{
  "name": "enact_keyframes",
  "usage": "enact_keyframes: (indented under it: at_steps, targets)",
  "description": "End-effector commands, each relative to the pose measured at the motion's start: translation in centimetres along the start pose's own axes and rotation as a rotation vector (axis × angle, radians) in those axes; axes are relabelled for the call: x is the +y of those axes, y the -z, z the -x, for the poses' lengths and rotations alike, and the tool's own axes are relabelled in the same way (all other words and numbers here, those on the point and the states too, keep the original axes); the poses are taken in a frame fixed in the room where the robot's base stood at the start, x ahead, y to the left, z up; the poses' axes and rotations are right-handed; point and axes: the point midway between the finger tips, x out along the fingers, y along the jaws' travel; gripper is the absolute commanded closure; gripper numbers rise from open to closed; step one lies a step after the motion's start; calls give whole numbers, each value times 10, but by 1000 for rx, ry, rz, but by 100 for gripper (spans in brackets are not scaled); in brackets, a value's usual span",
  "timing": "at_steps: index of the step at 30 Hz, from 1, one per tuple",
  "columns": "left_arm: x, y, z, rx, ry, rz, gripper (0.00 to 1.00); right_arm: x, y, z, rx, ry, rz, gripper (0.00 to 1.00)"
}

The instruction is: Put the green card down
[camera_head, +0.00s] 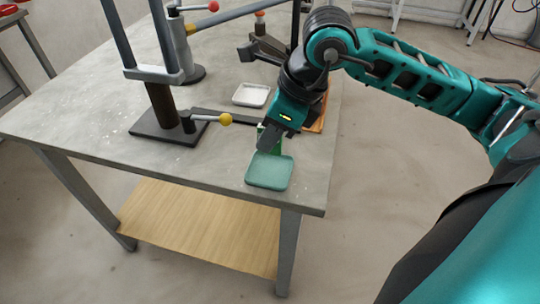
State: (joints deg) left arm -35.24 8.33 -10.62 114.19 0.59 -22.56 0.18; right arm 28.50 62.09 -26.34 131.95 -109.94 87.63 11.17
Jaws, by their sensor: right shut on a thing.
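My right gripper (266,141) comes in from the upper right and is over the front right part of the table. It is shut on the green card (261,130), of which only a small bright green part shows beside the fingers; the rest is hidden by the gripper. A pale green shallow tray (269,173) lies just below and in front of the fingertips, near the table's front edge. I cannot tell whether the card touches the tray. My left gripper is not in view.
A grey table (100,130) carries a dark metal jig (165,105) with posts, a yellow-knobbed lever (225,119) and a red-knobbed lever (213,6). A white tray (251,95) lies behind my gripper. An orange-brown piece (318,122) shows beside my wrist. The front left tabletop is clear.

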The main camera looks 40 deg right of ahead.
Motion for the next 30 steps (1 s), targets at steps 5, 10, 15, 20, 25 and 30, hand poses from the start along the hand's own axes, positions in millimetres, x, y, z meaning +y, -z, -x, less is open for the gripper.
enact_keyframes:
  at_steps: [5, 10, 15, 20, 25, 30]
  targets:
    - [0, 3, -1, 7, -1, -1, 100, 0, 5, -12, 0, -1, 0, 100]
    - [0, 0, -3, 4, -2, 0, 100, 0, 14, -34, 3, -3, -1, 100]
    - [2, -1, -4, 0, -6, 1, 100, 0, 20, -47, 1, 0, 0, 100]
    - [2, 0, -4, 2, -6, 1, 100, 0, 19, -46, 0, 0, 1, 100]
    - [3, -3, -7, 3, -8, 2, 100, 0, 21, -50, 0, 0, 1, 80]
    - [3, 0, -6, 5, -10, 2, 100, 0, 20, -49, 0, 0, 0, 64]
